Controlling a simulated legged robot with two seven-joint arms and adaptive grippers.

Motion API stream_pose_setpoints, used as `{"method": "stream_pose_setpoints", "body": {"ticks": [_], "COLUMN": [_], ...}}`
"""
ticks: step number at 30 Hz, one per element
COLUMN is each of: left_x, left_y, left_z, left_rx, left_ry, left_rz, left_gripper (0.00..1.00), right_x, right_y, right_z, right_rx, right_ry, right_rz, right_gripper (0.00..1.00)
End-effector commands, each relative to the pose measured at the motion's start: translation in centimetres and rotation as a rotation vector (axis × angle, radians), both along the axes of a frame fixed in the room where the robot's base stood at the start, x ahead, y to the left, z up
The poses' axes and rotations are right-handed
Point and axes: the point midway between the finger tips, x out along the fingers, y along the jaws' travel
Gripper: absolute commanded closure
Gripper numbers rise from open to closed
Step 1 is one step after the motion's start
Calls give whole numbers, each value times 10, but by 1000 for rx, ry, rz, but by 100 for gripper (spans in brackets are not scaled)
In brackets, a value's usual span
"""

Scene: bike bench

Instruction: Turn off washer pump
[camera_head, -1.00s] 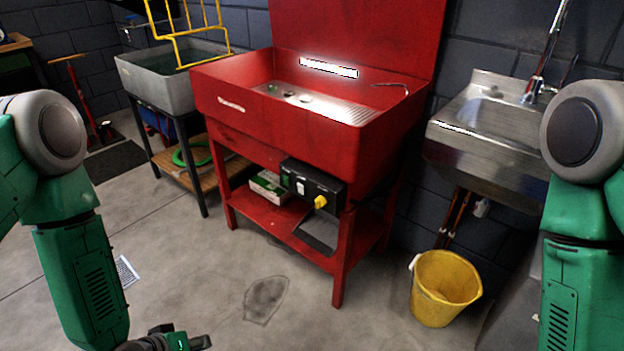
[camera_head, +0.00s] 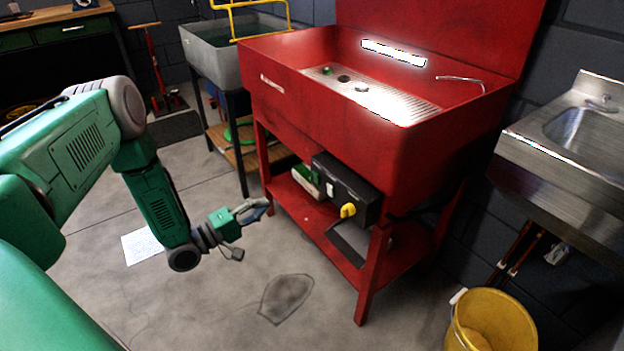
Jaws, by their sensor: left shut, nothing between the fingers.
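The red parts washer (camera_head: 330,100) stands in the middle, with a basin on top and a lower shelf. A black control box (camera_head: 345,186) hangs under its basin at the front. My left gripper (camera_head: 262,208) is shut and empty, in front of the washer's left legs. It is left of the control box and apart from it. My right gripper is out of view.
A steel sink (camera_head: 560,150) is at the right, with a yellow bucket (camera_head: 490,325) on the floor below it. A grey tub (camera_head: 215,50) on a stand is behind left. A white sheet (camera_head: 143,246) lies on the floor. The floor before the washer is clear.

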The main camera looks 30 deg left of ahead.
Motion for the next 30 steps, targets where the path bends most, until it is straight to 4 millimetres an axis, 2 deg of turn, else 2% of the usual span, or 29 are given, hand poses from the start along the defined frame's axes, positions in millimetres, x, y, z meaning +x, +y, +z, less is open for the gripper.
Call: {"method": "stream_pose_setpoints", "body": {"ticks": [5,8,21,25,30], "left_x": [10,25,106,120,128], "left_y": [-4,-10,-45,-50,-53], "left_z": [0,2,12,14,16], "left_rx": [-1,0,2,2,1], "left_ry": [-2,-3,-2,-2,1], "left_rz": [-1,-2,-1,-1,0], "left_gripper": [100,100,100,100,100], "right_x": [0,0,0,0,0], "right_y": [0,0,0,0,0], "right_z": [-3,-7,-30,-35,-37], "right_rx": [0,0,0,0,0], "right_ry": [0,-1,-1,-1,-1], "right_rz": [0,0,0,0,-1], "right_gripper": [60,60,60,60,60]}}
